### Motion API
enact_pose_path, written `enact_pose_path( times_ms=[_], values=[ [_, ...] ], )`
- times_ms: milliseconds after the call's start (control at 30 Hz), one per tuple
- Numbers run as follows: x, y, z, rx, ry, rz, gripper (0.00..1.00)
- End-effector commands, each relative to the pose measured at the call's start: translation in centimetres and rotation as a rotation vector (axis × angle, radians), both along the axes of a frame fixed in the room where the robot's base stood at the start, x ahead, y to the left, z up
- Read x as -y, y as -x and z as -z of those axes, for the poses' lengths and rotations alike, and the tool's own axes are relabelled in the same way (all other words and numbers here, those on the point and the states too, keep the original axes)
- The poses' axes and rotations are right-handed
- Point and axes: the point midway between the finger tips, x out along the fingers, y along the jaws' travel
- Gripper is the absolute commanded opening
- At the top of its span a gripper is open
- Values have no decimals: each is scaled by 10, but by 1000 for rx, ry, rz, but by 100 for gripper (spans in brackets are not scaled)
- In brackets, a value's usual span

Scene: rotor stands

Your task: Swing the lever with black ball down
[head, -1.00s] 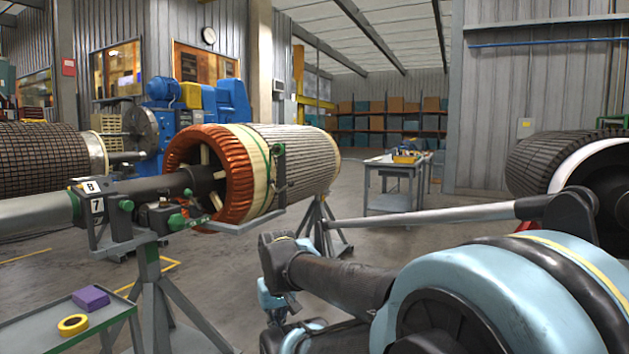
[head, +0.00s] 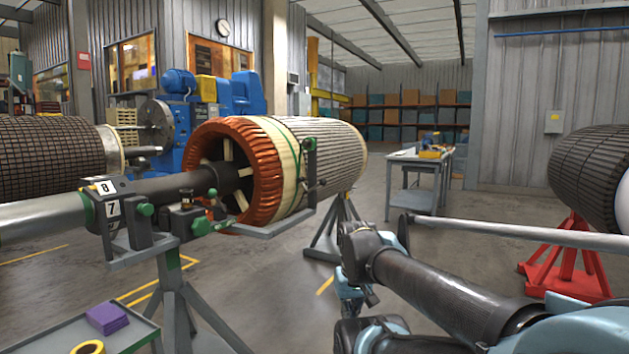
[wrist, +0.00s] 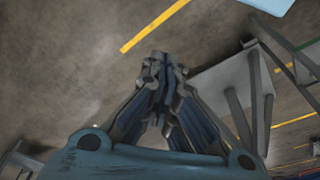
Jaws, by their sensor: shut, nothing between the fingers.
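A rotor with copper-coloured windings (head: 265,165) lies across a grey stand (head: 180,300) left of centre. A bracket with green knobs holds its shaft. A small dark knob (head: 322,182) sticks out beside the upright bracket at the rotor, and another dark-topped post (head: 187,197) stands on the shaft bracket; I cannot tell which is the black ball lever. My gripper (head: 353,306) hangs down right of the stand, apart from both. In the wrist view my gripper (wrist: 163,62) is shut and empty, with floor below.
A small tray (head: 130,330) with a purple block (head: 107,318) and yellow tape roll (head: 88,347) is at front left. Another rotor (head: 50,155) is far left. A red stand (head: 570,262) is at right, a grey cart (head: 415,180) behind.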

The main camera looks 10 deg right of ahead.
Motion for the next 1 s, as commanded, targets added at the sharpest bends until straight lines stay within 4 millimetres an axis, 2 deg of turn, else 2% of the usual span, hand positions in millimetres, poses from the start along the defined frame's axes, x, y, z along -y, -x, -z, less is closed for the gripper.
enact_pose_path(
  times_ms=[133,267,600,1000],
  values=[
    [0,-19,-27,1,3,-31,0],
    [2,-52,-70,4,9,-80,0],
    [0,-156,-179,12,27,-238,0],
    [0,-290,-276,25,50,-422,0]
  ],
)
